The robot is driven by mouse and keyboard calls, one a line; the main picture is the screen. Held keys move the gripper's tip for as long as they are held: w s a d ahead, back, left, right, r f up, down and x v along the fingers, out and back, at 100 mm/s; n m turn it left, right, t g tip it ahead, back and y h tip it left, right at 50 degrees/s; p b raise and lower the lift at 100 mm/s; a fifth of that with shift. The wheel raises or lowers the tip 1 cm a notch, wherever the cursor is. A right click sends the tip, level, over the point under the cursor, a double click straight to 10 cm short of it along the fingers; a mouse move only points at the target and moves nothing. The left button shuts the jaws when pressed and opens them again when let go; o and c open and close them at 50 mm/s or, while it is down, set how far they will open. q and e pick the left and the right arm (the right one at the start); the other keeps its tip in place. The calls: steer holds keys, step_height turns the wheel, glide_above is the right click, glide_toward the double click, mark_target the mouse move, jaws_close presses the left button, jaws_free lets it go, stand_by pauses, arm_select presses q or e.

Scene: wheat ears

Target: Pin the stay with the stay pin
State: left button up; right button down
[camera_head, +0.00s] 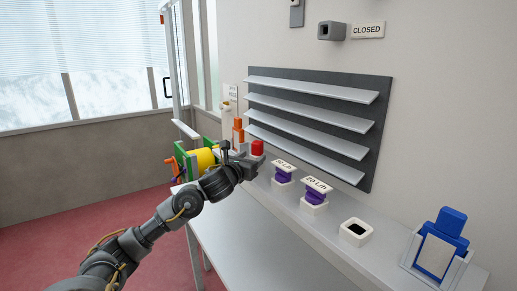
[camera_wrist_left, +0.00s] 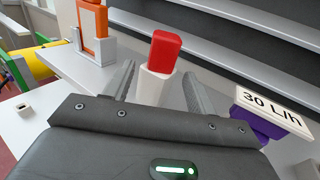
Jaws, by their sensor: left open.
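A red block (camera_head: 257,147), possibly the head of the stay pin, stands in a white holder on the shelf ledge. In the left wrist view the red block (camera_wrist_left: 165,50) rises upright from its white holder (camera_wrist_left: 152,87). My left gripper (camera_head: 248,160) is open, with its two fingers (camera_wrist_left: 160,85) on either side of the white holder in that view. I cannot tell whether they touch it. A pale bar (camera_head: 186,129), possibly the stay, extends near the foot of the open window frame at the left. My right gripper is not in view.
An orange device (camera_head: 238,131) stands behind my left gripper, with a yellow drum (camera_head: 200,160) in a green frame to its left. Two purple-and-white blocks (camera_head: 314,197), a white socket (camera_head: 356,232) and a blue piece in a stand (camera_head: 438,250) line the ledge rightward. Slatted shelves (camera_head: 310,120) hang above.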

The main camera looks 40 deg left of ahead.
mark_target(255, 152)
arm_select(q)
steer(key=shift+a, duration=0.1)
steer(key=shift+r, duration=0.25)
steer(key=w+p, duration=0.1)
steer(key=w+r+p, duration=0.1)
steer(key=shift+w+a+p, duration=0.2)
steer(key=shift+p, duration=0.2)
steer(key=shift+f+x, duration=0.25)
steer(key=shift+x, duration=0.85)
steer(key=shift+w+p, duration=0.25)
steer(key=shift+p, duration=0.05)
steer(key=shift+s+f, duration=0.1)
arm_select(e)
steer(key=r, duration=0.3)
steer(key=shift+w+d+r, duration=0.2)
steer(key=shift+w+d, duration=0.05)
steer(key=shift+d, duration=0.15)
arm_select(q)
steer(key=shift+c, duration=0.5)
steer(key=c, duration=0.9)
steer(key=shift+c, duration=0.5)
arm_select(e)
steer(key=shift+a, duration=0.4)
